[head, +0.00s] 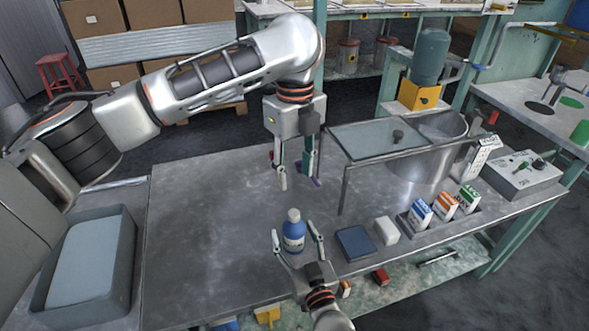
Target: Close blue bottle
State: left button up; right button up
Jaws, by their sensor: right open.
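A blue bottle (293,238) with a white label and a paler top stands upright on the metal table. It is too small to tell whether a cap is on it. My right gripper (295,230) comes from the front edge, open, with one finger on each side of the bottle; I cannot tell whether they touch it. My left gripper (297,181) points down above and behind the bottle, its fingers apart, with nothing seen between them. A small purple item (317,182) lies near its right finger, partly hidden. No separate cap can be made out.
A dark blue pad (355,243) and a white block (387,230) lie right of the bottle. Several small cartons (444,205) stand in a rack farther right. A metal basin (428,160) and glass-topped stand (375,137) are behind. The table's left half is clear beside a grey tray (123,262).

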jog(key=v, duration=1.2)
jog(key=shift+s, duration=0.15)
